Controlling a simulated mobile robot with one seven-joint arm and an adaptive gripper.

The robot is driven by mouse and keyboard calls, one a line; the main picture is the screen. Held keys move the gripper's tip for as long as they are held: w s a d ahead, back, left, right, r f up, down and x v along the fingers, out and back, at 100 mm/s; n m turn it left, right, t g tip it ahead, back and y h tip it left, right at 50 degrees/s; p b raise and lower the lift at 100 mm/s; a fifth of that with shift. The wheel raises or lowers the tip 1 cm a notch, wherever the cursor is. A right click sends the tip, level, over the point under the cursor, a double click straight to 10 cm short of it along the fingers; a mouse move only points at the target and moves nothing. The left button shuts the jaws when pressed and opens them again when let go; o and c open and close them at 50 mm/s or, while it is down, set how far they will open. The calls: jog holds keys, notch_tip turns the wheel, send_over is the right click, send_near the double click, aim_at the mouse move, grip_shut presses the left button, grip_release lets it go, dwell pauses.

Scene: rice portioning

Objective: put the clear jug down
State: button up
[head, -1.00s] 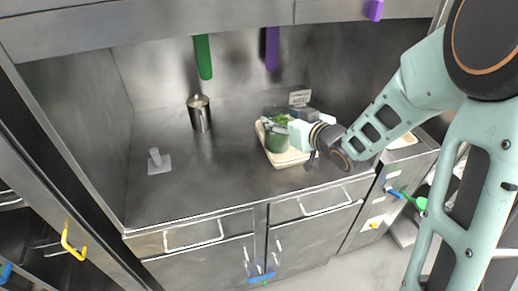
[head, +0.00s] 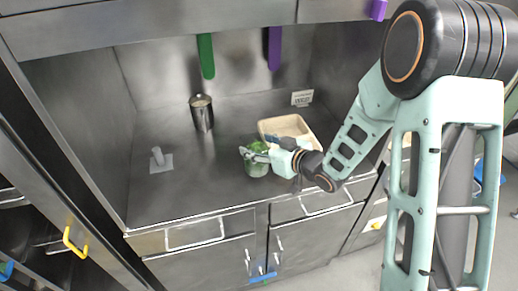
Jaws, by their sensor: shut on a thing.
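The clear jug (head: 256,167) has green contents and is at the middle of the steel counter, just left of and in front of a pale tray. My gripper (head: 262,156) reaches in from the right and is shut on the jug near its top. The jug looks upright. I cannot tell whether its base touches the counter. My gripper hides part of its right side.
The pale tray (head: 270,126) sits on the counter (head: 185,190), partly behind my arm. A steel canister (head: 202,115) stands at the back. A small grey plate with an upright handle (head: 160,161) lies at the left. The counter's front left is clear.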

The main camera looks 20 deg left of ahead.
jog(key=shift+f, duration=0.75)
jog(key=shift+f, duration=0.1)
jog(key=shift+f, duration=0.15)
jog(key=o, duration=2)
jog(key=shift+o, duration=0.2)
jog(key=shift+r, duration=0.3)
jog(key=v, duration=1.2)
jog(key=shift+f+b, duration=0.2)
jog(key=shift+b, duration=0.25)
